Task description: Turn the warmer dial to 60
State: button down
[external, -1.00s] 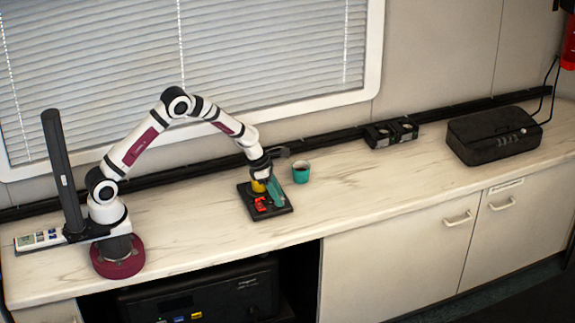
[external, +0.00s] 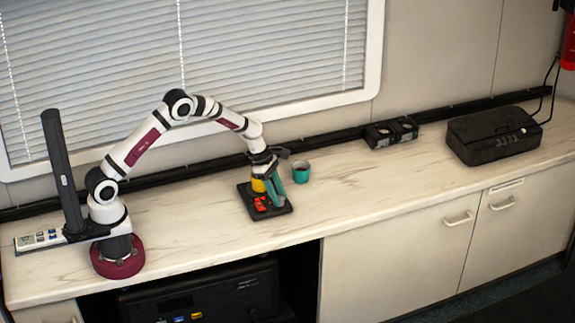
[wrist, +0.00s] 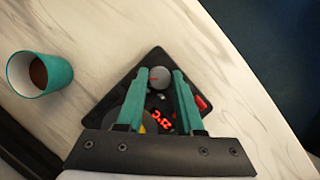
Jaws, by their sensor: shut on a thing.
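The warmer (external: 283,210) is a flat black unit on the counter; its dark top (wrist: 152,58) also shows in the wrist view. Its grey round dial (wrist: 160,77) has a small red mark and sits between the teal fingertips. My gripper (wrist: 159,75) points down over the warmer and is shut on the dial; it also shows in the external view (external: 275,202). Red lit digits (wrist: 161,118) show between the fingers, turned in view and too unclear to read surely. A yellow thing (external: 258,185) stands on the warmer's back left, mostly hidden in the wrist view.
A black box (external: 494,136) and a small black double unit (external: 392,132) are farther right. The counter's front edge lies near the warmer. Counter between is clear.

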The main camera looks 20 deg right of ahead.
jog(key=shift+m+g, duration=0.3)
jog(key=shift+m, duration=0.3)
jog(key=shift+y, duration=0.3)
jog(key=c, duration=0.5)
grip_release()
jog(key=v, duration=1.5)
jog(key=shift+w+a+r, duration=0.1)
jog(key=shift+w+r, duration=0.05)
jog(key=shift+r, duration=0.2)
